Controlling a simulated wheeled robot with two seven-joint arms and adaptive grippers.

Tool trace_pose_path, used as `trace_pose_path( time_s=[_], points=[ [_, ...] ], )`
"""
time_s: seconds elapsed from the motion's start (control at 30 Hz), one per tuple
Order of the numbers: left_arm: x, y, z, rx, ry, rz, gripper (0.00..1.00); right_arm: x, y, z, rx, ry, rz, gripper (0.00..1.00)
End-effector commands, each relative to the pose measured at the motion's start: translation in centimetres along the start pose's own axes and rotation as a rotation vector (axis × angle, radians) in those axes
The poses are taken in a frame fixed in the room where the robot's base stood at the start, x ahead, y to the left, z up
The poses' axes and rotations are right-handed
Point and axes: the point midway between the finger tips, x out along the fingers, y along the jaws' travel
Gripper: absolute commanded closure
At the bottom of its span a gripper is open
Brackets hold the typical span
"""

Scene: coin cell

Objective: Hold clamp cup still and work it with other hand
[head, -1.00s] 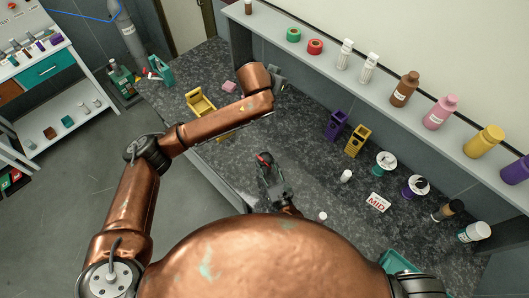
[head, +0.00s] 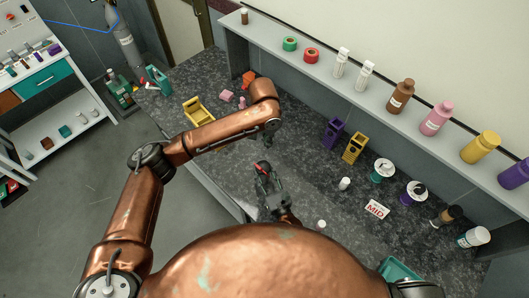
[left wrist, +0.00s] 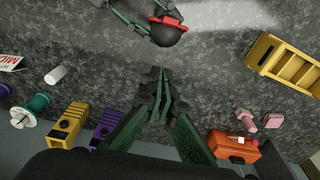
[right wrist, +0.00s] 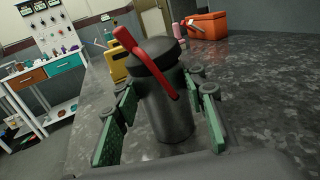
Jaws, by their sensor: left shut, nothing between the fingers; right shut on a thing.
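The clamp cup (right wrist: 163,108) is a dark grey cylinder with a black cap and a red lever (right wrist: 150,62) slanting across its top. My right gripper (head: 264,172) is shut around the cup, with a green-padded finger on each side in the right wrist view. The cup looks upright over the bench. In the left wrist view, the cup's rounded dark top (left wrist: 168,36) and red lever show just beyond my left gripper (left wrist: 157,76). The left gripper's fingers are closed together and empty, apart from the cup. In the head view the left gripper is partly hidden by its arm.
A yellow bin (head: 199,111), pink pieces (head: 227,96) and an orange box (left wrist: 233,147) lie at the bench's far left. Purple (head: 333,131) and yellow (head: 354,148) holders, spools and a MID card (head: 377,209) stand right. Bottles line the shelf above.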

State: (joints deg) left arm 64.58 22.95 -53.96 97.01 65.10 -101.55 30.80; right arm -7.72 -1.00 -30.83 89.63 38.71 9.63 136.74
Motion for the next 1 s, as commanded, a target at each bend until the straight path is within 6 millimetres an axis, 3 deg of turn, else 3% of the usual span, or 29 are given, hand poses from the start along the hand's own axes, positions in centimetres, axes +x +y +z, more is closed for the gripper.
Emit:
trace_pose_path(
  time_s=[0.5, 0.7, 1.0],
  points=[
    [9.7, 0.0, 0.2, -0.002, -0.003, 0.000, 1.00, 0.0, 0.0, 0.0, 0.000, 0.000, 0.000, 0.92],
    [10.1, -0.1, 3.0, 0.000, -0.001, -0.001, 1.00, 0.0, 0.0, 0.0, 0.000, 0.001, 0.000, 0.92],
    [10.3, 0.0, 3.9, 0.000, 0.000, 0.000, 1.00, 0.0, 0.0, 0.0, 0.000, 0.000, 0.000, 0.92]
  ],
)
